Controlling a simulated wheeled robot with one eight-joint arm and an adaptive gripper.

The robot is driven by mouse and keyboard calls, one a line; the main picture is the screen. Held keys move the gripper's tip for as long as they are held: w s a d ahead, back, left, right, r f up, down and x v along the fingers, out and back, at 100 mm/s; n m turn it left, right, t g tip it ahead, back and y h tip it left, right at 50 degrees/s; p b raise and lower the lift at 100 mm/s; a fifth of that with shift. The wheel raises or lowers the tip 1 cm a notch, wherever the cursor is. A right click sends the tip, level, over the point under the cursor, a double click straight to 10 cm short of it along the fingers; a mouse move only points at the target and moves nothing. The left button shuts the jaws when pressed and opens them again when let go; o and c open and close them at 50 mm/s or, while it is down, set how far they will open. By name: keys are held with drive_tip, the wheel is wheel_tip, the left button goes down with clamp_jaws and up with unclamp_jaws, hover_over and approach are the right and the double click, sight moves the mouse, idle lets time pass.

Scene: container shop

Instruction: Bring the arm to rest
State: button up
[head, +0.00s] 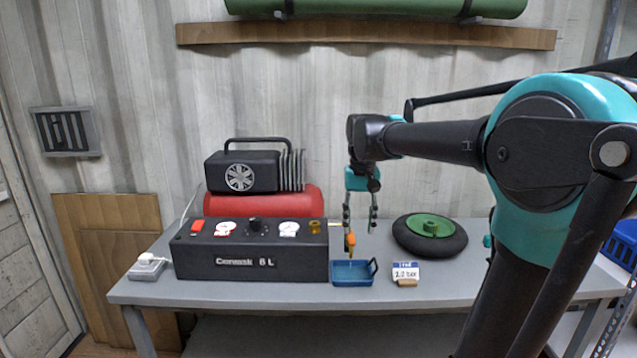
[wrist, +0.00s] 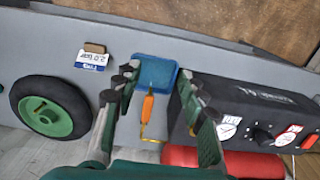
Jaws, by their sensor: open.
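My gripper (head: 359,222) hangs pointing down above the blue tray, its two dark fingers spread apart. In the wrist view my gripper (wrist: 158,82) is open, with no object touching both fingers. An orange-handled tool with a thin yellow end (head: 350,241) shows below the fingers, at the blue tray (head: 352,279). The tool also shows in the wrist view (wrist: 148,107), between the fingers in the picture; I cannot tell whether it touches the tray. My arm reaches in from the right, above the table.
The black compressor (head: 250,262) with a red tank (head: 315,205) stands left of the tray on the grey table (head: 440,294). A wheel with a green hub (head: 430,226) lies to the right. A small pressure card (head: 406,271) stands at the front. A white socket block (head: 147,268) lies far left.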

drive_tip(key=s+d+f+t, duration=0.2)
drive_tip(key=s+d+f, duration=0.2)
drive_tip(key=s+f, duration=0.4)
drive_tip(key=s+d+f+t, duration=0.2)
drive_tip(key=s+d+f, duration=0.2)
drive_tip(key=s+f, duration=0.4)
wheel_tip(320, 180, down, 8)
drive_tip(key=shift+s+d+r, duration=0.2)
drive_tip(key=shift+s+r, duration=0.05)
drive_tip(key=shift+s, duration=0.15)
